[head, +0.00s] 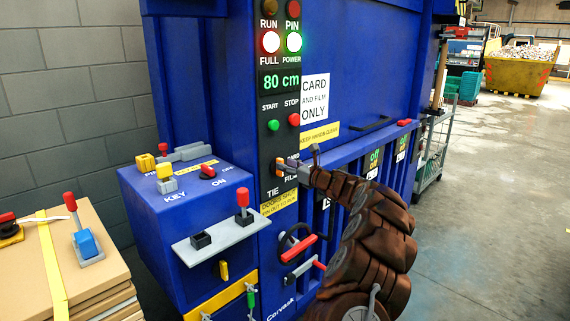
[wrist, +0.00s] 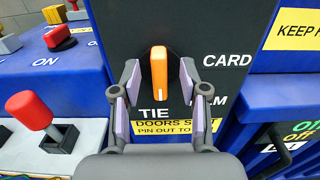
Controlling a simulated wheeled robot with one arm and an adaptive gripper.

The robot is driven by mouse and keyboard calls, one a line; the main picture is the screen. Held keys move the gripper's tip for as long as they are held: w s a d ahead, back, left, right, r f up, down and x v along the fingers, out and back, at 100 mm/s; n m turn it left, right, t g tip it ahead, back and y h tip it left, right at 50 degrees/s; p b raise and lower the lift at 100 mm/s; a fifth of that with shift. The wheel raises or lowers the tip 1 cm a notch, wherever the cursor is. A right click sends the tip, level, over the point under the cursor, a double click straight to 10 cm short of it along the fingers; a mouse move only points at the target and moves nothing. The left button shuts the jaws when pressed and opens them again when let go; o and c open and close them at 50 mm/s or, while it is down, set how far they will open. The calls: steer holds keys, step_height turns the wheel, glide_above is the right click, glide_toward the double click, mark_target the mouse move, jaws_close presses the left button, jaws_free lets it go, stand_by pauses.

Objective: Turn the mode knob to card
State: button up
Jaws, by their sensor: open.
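The mode knob is an orange bar on a round black base (wrist: 159,72), set on the dark control panel (wrist: 225,40). In the wrist view the bar stands nearly upright. The CARD label is to its upper right, TIE is below it, and a label ending in M at the lower right is partly hidden by my gripper. My gripper (wrist: 159,82) is open, with one finger on each side of the knob and small gaps seen beside the orange bar. In the head view my gripper (head: 298,171) is at the panel and hides much of the knob.
A red switch (wrist: 61,37) and a red-topped lever (wrist: 32,112) are left of my gripper. Start (head: 273,125) and stop (head: 294,119) buttons sit above the knob. A red-handled wheel (head: 298,247) is below. Open floor (head: 490,190) lies to the right.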

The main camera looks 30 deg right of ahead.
steer(key=shift+w+a, duration=0.2)
steer(key=shift+w, duration=0.5)
jaws_close()
